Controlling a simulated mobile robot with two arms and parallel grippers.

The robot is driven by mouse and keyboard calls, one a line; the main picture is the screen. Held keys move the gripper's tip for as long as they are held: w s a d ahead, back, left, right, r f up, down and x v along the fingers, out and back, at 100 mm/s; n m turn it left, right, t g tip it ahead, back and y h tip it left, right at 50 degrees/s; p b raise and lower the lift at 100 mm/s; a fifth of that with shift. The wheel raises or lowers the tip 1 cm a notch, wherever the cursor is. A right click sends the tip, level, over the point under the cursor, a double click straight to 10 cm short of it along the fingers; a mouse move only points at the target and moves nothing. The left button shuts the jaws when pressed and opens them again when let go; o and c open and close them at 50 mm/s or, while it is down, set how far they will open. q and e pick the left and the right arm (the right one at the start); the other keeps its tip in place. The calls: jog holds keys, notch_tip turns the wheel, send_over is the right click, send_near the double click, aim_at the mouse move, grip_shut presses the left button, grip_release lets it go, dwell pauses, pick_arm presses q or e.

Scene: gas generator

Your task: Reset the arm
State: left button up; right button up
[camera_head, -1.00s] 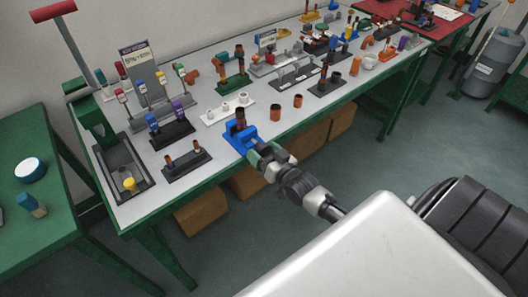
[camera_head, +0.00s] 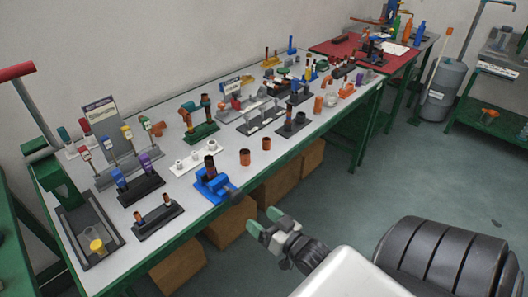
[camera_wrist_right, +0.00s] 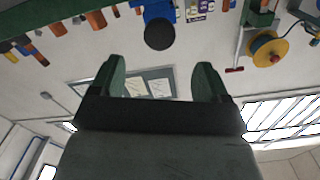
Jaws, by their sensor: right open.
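My right gripper (camera_head: 263,221) has green-tipped fingers and is in the head view, in front of the long workbench and off its front edge. It also shows in the right wrist view (camera_wrist_right: 160,80), with its two fingers spread and nothing between them. The blue vise (camera_head: 214,187) stands at the bench's front edge, up and left of the gripper and apart from it. A dark brown cylinder (camera_head: 210,163) stands upright in the vise. The vise's blue body also shows at the top of the wrist view (camera_wrist_right: 158,10). My left gripper is not in view.
The long workbench (camera_head: 226,165) holds several stands and small parts. Two brown cylinders (camera_head: 245,157) stand near its front edge. Cardboard boxes (camera_head: 231,222) sit underneath. A red-topped table (camera_head: 345,49) and a grey barrel (camera_head: 443,90) are farther back. The floor (camera_head: 400,165) to the right is open.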

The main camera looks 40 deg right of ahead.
dwell(0.5)
jog(key=s+a+f+n+g+h, duration=0.1)
jog(key=s+f+g, duration=0.45)
jog(key=f, duration=0.85)
jog(key=s+a+f+n+g+h, duration=0.15)
jog(key=s+f+g, duration=0.4)
jog(key=f, duration=0.85)
jog(key=s+a+f+g, duration=0.2)
jog(key=s+f, duration=0.2)
jog(key=s, duration=0.3)
jog(key=s+a+f+n+g, duration=0.1)
jog(key=s+a+f+g, duration=0.1)
jog(key=s+f, duration=0.2)
jog(key=s+a+f+n+g, duration=0.1)
jog(key=s+a+f+g, duration=0.1)
jog(key=s, duration=0.9)
notch_tip(320, 180, down, 3)
jog(key=shift+a+r+y, duration=0.1)
jog(key=shift+a+y, duration=0.35)
jog(key=shift+a, duration=0.15)
jog(key=shift+s, duration=0.1)
